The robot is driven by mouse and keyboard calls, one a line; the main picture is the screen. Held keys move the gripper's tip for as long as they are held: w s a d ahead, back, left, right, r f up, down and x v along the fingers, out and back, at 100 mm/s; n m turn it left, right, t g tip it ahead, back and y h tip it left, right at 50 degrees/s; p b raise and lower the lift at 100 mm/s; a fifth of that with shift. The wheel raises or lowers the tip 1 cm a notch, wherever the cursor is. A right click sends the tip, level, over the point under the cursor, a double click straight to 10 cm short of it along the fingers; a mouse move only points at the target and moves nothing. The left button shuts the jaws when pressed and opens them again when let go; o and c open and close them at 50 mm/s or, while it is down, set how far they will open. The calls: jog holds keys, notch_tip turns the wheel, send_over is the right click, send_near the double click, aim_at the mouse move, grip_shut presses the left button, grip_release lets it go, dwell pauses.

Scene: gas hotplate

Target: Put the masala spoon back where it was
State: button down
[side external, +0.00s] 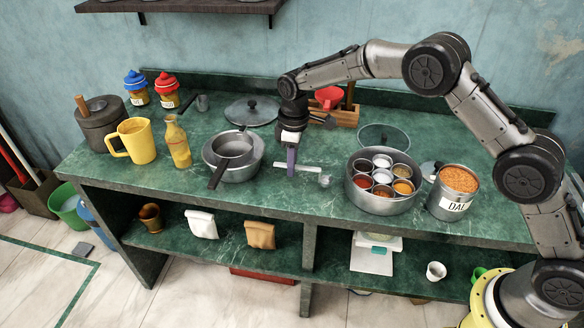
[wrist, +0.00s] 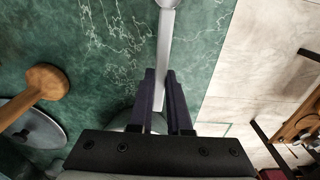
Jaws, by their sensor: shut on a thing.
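The masala spoon (side external: 310,168) is a grey metal spoon with a long flat handle and a small round bowl. In the side view it extends to the right of my gripper (side external: 291,168), with its bowl toward the round masala tin. My gripper points down with its dark purple fingers shut on the handle; its height above the counter is hard to tell. In the wrist view the handle (wrist: 164,50) runs up from between the fingers (wrist: 161,80), and the bowl is cut off at the top edge. The masala tin (side external: 356,194) is open, with several small bowls of spices.
Nested pans (side external: 233,158) stand left of my gripper. A steel dal container (side external: 454,192) stands right of the tin. A glass lid (side external: 384,138) and a wooden rack (side external: 346,114) are behind. The green counter's (side external: 290,205) front edge is close.

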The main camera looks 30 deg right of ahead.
jog(key=shift+f, duration=0.75)
jog(key=c, duration=0.9)
grip_release()
jog(key=shift+f, duration=0.15)
jog(key=shift+o, duration=0.2)
notch_tip(320, 180, up, 12)
jog(key=shift+s+r, duration=0.15)
jog(key=shift+r, duration=0.05)
jog(key=shift+d+r, duration=0.1)
jog(key=shift+d, duration=0.05)
